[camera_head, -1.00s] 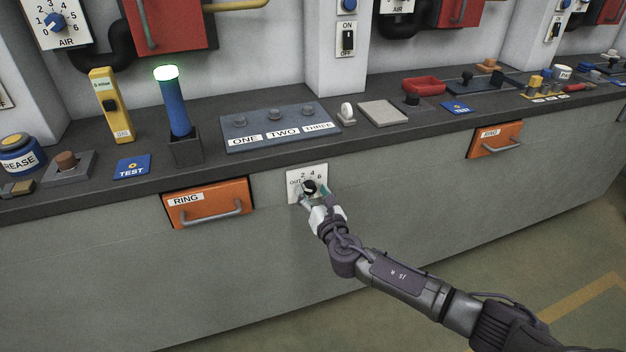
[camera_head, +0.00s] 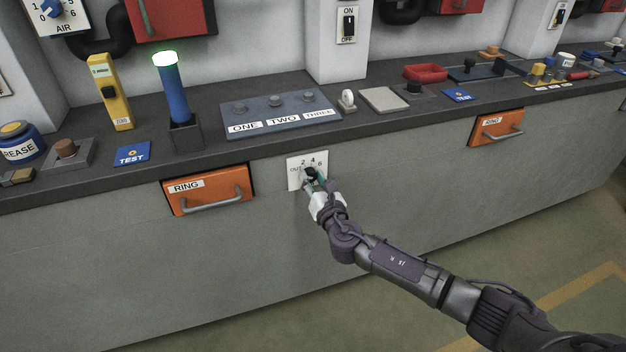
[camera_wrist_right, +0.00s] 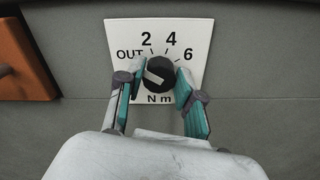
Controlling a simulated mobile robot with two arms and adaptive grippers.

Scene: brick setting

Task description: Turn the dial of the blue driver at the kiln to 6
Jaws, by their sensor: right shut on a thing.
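The dial (camera_wrist_right: 160,73) is a dark round knob on a white plate (camera_wrist_right: 199,36) marked OUT, 2, 4, 6 and N m. The plate (camera_head: 293,172) is on the grey front of the bench in the head view. A pale mark shows on the knob's left part; I cannot tell for sure which label it points to. My right gripper (camera_head: 315,181) is shut on the knob, one finger on each side in the right wrist view (camera_wrist_right: 160,80). A blue cylinder (camera_head: 173,95) with a glowing green top stands in a dark holder above. My left gripper is not in view.
An orange RING drawer (camera_head: 209,187) with a grey handle is left of the plate, another (camera_head: 497,127) further right. On the bench top are a ONE TWO THREE panel (camera_head: 281,115), a yellow tool (camera_head: 108,92) and a blue TEST card (camera_head: 132,154).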

